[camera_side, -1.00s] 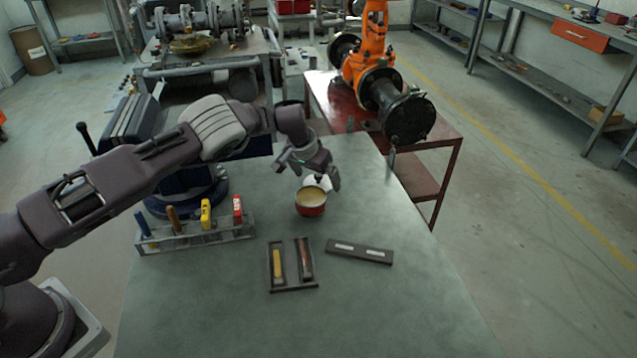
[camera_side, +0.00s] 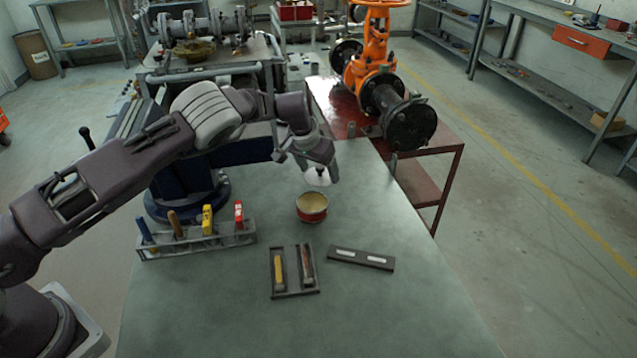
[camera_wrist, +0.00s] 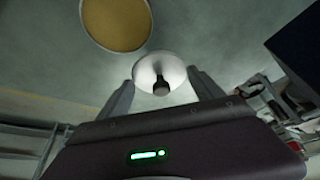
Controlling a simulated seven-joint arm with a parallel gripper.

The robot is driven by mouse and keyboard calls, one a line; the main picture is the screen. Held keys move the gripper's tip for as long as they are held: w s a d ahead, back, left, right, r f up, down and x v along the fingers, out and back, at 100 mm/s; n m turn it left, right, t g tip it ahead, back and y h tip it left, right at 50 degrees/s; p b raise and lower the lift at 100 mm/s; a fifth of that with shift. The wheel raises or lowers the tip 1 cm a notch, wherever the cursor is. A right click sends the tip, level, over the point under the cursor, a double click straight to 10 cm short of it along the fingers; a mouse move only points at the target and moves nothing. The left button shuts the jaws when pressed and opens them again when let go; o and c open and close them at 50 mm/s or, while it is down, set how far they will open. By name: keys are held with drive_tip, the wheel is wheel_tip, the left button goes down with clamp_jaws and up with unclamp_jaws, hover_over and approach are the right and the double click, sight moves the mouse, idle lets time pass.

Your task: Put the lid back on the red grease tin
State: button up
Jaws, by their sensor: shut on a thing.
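The red grease tin (camera_side: 312,213) stands upright and uncovered on the grey-green bench, with yellowish grease showing inside. In the wrist view the open tin (camera_wrist: 117,20) is at the top, left of centre. The lid (camera_side: 317,178) is a pale disc with a dark knob. My gripper (camera_side: 320,172) is shut on it and holds it above the bench, just behind the tin in the side view. In the wrist view the lid (camera_wrist: 170,72) sits between the two fingertips of my gripper (camera_wrist: 162,80), knob towards the camera. Lid and tin are apart.
A rack (camera_side: 197,240) with several coloured-handled tools stands to the left. An orange valve (camera_side: 372,70) stands on a red table behind.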

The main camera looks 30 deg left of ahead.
sight(318, 178)
drive_tip(key=r, duration=0.5)
drive_tip(key=shift+s+r, duration=0.2)
drive_tip(key=shift+s, duration=0.05)
drive_tip(key=shift+n, duration=0.3)
drive_tip(key=s+d, duration=0.1)
drive_tip(key=s, duration=0.1)
drive_tip(key=s+d, duration=0.1)
drive_tip(key=s, duration=0.2)
drive_tip(key=s+r, duration=0.1)
drive_tip(key=s, duration=0.1)
drive_tip(key=shift+s+d, duration=0.15)
drive_tip(key=shift+d, duration=0.25)
drive_tip(key=shift+s+d+f, duration=0.15)
drive_tip(key=shift+s+f, duration=0.25)
drive_tip(key=shift+f, duration=0.05)
drive_tip(key=shift+w+f, duration=0.1)
drive_tip(key=shift+f, duration=2.65)
drive_tip(key=shift+f, duration=0.15)
drive_tip(key=o, duration=1.4)
drive_tip(key=shift+c, duration=0.2)
